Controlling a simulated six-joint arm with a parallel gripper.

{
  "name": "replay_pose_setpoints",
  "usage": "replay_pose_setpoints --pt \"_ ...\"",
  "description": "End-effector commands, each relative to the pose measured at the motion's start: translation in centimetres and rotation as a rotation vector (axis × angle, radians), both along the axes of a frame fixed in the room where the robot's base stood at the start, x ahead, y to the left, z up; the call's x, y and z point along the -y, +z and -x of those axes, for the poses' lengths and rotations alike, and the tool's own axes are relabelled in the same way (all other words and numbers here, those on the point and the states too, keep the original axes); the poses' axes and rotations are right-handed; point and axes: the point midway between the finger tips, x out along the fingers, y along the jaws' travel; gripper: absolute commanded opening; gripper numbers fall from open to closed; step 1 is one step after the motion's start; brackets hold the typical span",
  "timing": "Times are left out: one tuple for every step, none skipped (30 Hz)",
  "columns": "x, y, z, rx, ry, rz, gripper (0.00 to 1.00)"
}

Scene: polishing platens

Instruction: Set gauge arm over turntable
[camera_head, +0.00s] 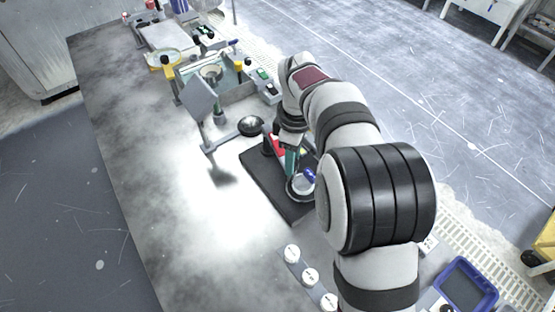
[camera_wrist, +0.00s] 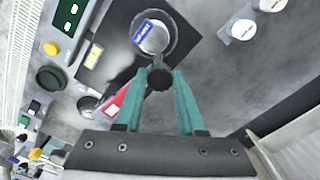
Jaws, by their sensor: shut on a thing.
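My gripper (camera_head: 291,163) points down over the black base plate, with its teal fingers around a small dark round knob. In the wrist view the fingertips (camera_wrist: 159,82) close on this dark knob (camera_wrist: 158,79), which I take to be the end of the gauge arm; the rest of that arm is not clear. The round turntable (camera_wrist: 153,37) with a pale disc and a blue label lies just beyond the fingertips. It also shows in the head view (camera_head: 298,190), partly behind my arm. A red flat part (camera_wrist: 116,104) lies left of the fingers.
The black base plate (camera_head: 258,170) rests on the grey bench. Several white round pieces (camera_head: 291,253) stand toward the front. A small dark bowl (camera_head: 251,126) and a tilted grey panel on a stand (camera_head: 199,96) are behind. The bench's left part is clear.

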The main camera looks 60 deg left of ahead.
Motion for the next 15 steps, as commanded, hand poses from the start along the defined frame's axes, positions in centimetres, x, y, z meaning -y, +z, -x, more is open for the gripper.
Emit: replay_pose_setpoints --pt "0.0 0.0 -0.5 0.002 0.026 -0.003 0.0" --pt "0.1 0.1 -0.8 0.003 0.044 -0.003 0.0" --pt "0.1 0.1 -1.1 0.002 0.067 -0.003 0.0" --pt "0.1 0.1 -1.3 0.002 0.083 -0.003 0.0" --pt "0.1 0.1 -1.5 0.002 0.099 -0.003 0.0" --pt "0.2 0.1 -1.8 0.003 0.117 -0.003 0.0" --pt "0.2 0.1 -2.0 0.003 0.129 -0.003 0.0" --pt "0.2 0.0 -2.2 0.003 0.141 -0.003 0.0" --pt "0.2 0.0 -2.3 0.003 0.154 -0.003 0.0" --pt "0.2 0.0 -2.5 0.003 0.164 -0.003 0.0" --pt "0.2 0.0 -2.6 0.003 0.171 -0.003 0.0" --pt "0.2 0.1 -2.7 0.003 0.181 -0.003 0.0" --pt "0.1 0.1 -2.8 0.003 0.187 -0.003 0.0" --pt "0.1 0.1 -2.8 0.003 0.192 -0.003 0.0" --pt "0.1 0.1 -2.9 0.003 0.197 -0.003 0.0"
